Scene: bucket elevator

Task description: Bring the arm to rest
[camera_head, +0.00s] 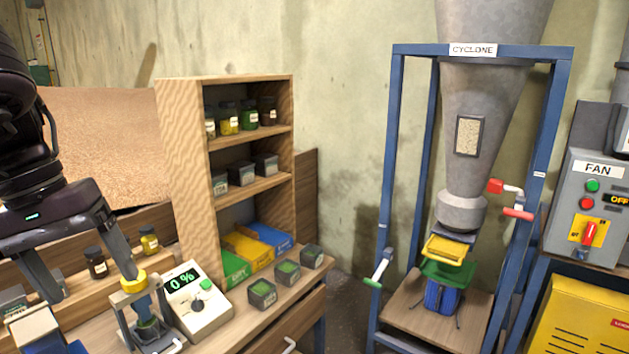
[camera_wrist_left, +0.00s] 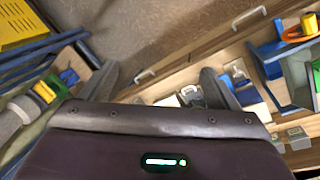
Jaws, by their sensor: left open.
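My left gripper (camera_head: 92,288) comes in from the left, over the bench top. Its two fingers are spread and point down, with nothing seen between them. In the left wrist view the open fingers (camera_wrist_left: 157,82) show apart, above drawer fronts with handles. One fingertip appears close to a small yellow-topped device (camera_head: 135,285) on the bench; I cannot tell whether they touch. My right gripper is not in view.
A meter reading 0 % (camera_head: 195,300) and several small dark boxes (camera_head: 263,292) stand on the bench. A wooden shelf (camera_head: 180,150) with jars rises behind. The blue cyclone frame (camera_head: 391,150) and grey fan panel (camera_head: 590,225) stand to the right.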

